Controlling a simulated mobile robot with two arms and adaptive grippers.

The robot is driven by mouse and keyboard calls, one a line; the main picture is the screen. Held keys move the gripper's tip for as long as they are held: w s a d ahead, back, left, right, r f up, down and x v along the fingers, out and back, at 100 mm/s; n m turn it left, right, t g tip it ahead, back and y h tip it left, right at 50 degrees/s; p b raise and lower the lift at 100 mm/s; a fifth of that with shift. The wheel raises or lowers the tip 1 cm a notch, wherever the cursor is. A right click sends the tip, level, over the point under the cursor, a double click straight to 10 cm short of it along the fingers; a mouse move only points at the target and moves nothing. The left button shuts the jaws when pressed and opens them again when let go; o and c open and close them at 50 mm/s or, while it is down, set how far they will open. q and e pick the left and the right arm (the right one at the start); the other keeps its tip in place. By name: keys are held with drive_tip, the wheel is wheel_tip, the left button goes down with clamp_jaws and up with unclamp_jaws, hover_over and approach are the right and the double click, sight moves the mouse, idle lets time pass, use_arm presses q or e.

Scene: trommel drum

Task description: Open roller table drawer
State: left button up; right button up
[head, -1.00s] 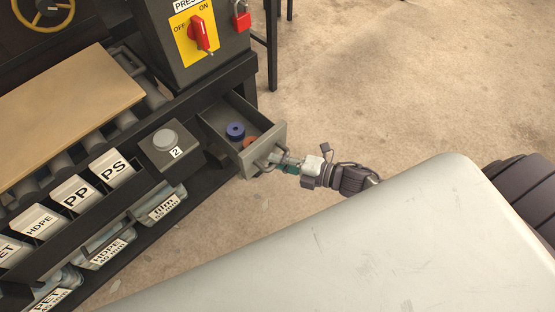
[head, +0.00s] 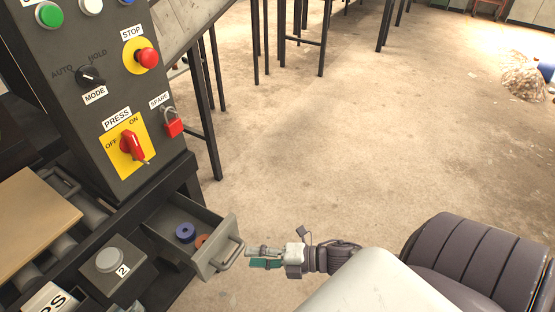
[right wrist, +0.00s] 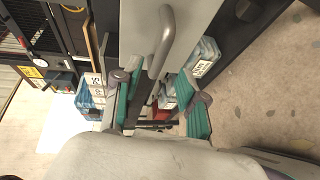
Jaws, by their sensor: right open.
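The roller table drawer (head: 212,265) stands pulled out from the dark frame, with a blue ring (head: 185,232) and an orange ring (head: 201,241) inside. Its grey bar handle (head: 232,254) is on the front face. The handle also shows at the top of the right wrist view (right wrist: 163,42). My right gripper (head: 256,257) is open, with a small gap between its fingertips and the handle. Its teal-padded fingers are spread and empty in the right wrist view (right wrist: 163,105). My left gripper is not in view.
A control panel (head: 95,140) with a red press switch (head: 133,146) and red padlock (head: 173,126) rises behind the drawer. A button box (head: 105,270) marked 2 sits left of it.

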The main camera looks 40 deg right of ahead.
drive_tip(key=v, duration=0.6)
idle(0.4)
drive_tip(key=w+d+f+m+h, duration=0.2)
drive_tip(key=d+f+m+h, duration=0.1)
drive_tip(key=f+m+h, duration=0.4)
drive_tip(key=s+a+f+m+g+h, duration=0.1)
drive_tip(key=s+f+m+g+h, duration=0.15)
drive_tip(key=f+m, duration=0.45)
drive_tip(key=s+a+f+m+g+h, duration=0.1)
drive_tip(key=s+f+m+g+h, duration=0.25)
drive_tip(key=f, duration=0.55)
drive_tip(key=s+a+f+m+g+y, duration=0.2)
drive_tip(key=s+a+f+m+g, duration=0.2)
drive_tip(key=s+a+f+m, duration=0.25)
use_arm(q)
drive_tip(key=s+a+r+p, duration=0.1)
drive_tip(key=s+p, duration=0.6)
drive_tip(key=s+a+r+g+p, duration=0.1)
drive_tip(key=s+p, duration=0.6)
drive_tip(key=p, duration=0.1)
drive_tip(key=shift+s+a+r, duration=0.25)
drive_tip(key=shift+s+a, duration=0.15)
use_arm(e)
drive_tip(key=s+d+r, duration=0.1)
drive_tip(key=s+r, duration=0.1)
drive_tip(key=s, duration=0.6)
drive_tip(key=s+d+r, duration=0.2)
drive_tip(key=s, duration=0.6)
drive_tip(key=shift+n+g, duration=0.4)
